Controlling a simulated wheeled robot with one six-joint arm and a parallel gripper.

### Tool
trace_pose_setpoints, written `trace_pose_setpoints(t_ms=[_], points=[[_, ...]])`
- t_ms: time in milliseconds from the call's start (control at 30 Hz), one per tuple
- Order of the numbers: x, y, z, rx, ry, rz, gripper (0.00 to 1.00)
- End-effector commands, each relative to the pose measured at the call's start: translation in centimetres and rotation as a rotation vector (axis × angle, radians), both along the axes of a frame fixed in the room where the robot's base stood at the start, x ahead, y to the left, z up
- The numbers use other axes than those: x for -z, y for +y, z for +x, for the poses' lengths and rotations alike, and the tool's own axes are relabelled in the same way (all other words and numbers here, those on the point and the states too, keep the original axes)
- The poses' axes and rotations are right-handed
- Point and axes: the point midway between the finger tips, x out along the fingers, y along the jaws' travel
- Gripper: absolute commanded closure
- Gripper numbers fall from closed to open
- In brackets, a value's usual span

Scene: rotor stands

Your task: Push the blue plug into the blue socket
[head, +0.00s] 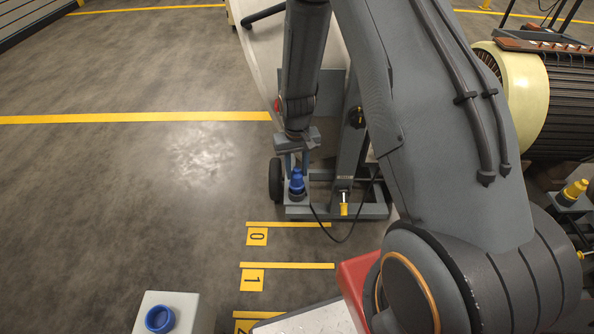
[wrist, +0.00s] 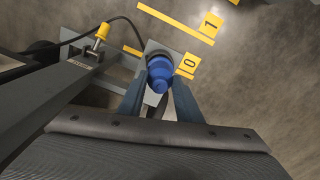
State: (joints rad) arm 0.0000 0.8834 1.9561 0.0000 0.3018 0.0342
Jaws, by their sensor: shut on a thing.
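The blue plug (head: 297,184) is at the left front corner of the grey wheeled stand, upright below my gripper (head: 297,166). In the wrist view the plug (wrist: 159,70) lies between the two fingertips of my gripper (wrist: 159,88), which is shut on it. A small grey plate shows around the plug's far end; I cannot tell whether the plug rests on it. The blue socket (head: 160,318) is a round ring on top of a pale grey box (head: 185,305) at the bottom edge of the head view. The socket is not in the wrist view.
The grey stand (head: 352,207) carries a yellow plug (head: 344,208), and a black cable loops onto the floor. Yellow floor marks numbered 0 (head: 257,236) and 1 (head: 252,280) lie between stand and box. Open floor (head: 120,200) lies left. A large motor (head: 545,100) stands right.

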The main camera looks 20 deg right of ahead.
Motion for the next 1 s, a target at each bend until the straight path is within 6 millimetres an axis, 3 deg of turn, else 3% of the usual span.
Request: trace_pose_setpoints(t_ms=[1000], points=[[-5.4,0.0,0.0,0.0,-0.001,0.0,0.88]])
